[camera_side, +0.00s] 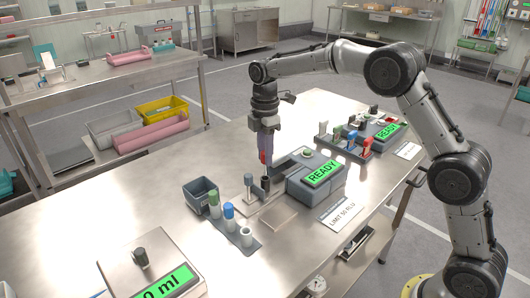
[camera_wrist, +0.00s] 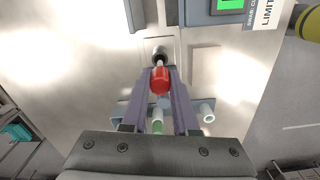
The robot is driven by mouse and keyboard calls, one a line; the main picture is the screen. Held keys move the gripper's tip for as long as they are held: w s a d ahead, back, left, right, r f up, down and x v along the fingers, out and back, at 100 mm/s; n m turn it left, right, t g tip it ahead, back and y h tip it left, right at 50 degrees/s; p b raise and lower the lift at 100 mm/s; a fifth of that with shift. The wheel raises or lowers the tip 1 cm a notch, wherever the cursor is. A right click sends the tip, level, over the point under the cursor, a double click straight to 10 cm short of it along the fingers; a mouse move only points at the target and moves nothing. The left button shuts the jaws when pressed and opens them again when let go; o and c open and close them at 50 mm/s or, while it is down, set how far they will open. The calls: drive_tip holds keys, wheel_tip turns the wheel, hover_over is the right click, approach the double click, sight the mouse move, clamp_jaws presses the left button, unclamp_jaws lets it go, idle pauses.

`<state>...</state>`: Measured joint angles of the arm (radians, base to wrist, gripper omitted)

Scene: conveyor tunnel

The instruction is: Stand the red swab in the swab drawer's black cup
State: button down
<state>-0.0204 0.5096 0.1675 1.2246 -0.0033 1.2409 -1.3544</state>
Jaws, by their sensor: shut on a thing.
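My gripper (camera_side: 265,158) is shut on the red swab (camera_wrist: 160,82), which also shows as a thin red strip between the fingers in the side view. The swab's red cap sits between the two purple-grey fingers in the wrist view. Its pale shaft points at the black cup (camera_wrist: 159,50). In the side view the black cup (camera_side: 265,183) stands upright on the open drawer (camera_side: 272,199), directly below the fingertips. The shaft's lower end is at the cup's mouth; I cannot tell whether it is inside.
A grey reader (camera_side: 318,178) with a green READY screen stands just right of the drawer. A rack (camera_side: 236,236) with blue, green and white tubes is in front. A dark bin (camera_side: 200,192) is to the left. A small post (camera_side: 248,182) stands close beside the cup.

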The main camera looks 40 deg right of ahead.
sight(265, 171)
drive_tip(key=shift+f, duration=2.65)
drive_tip(key=c, duration=0.6)
unclamp_jaws()
drive_tip(key=shift+r, duration=0.1)
wheel_tip(265, 171, up, 14)
drive_tip(key=shift+f, duration=0.15)
